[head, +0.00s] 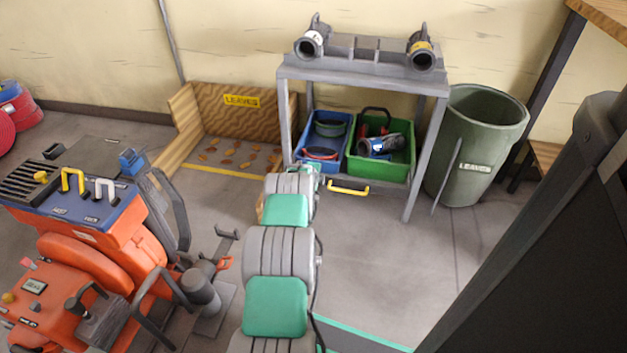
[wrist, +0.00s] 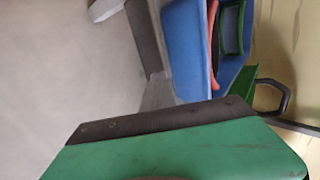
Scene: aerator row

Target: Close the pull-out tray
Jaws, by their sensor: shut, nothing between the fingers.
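The pull-out tray has a yellow handle (head: 348,187) and sits low in a grey metal stand (head: 360,78). Its left front is hidden by my arm, and I cannot tell exactly how far out it stands. A blue bin (head: 312,138) and a green bin (head: 401,158) sit side by side low in the stand. My gripper (head: 307,168) is shut and empty, by the blue bin's front end at the left side of the stand. In the wrist view, the green and dark end of my gripper (wrist: 160,122) fills the bottom, with the blue bin (wrist: 185,50) beyond.
Two dark cylindrical fittings lie on the stand's top. A green waste bin (head: 475,150) stands right of the stand. A wooden leaf bay (head: 235,125) is behind left. An orange machine (head: 85,255) is at left. The floor right of my arm is mostly clear.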

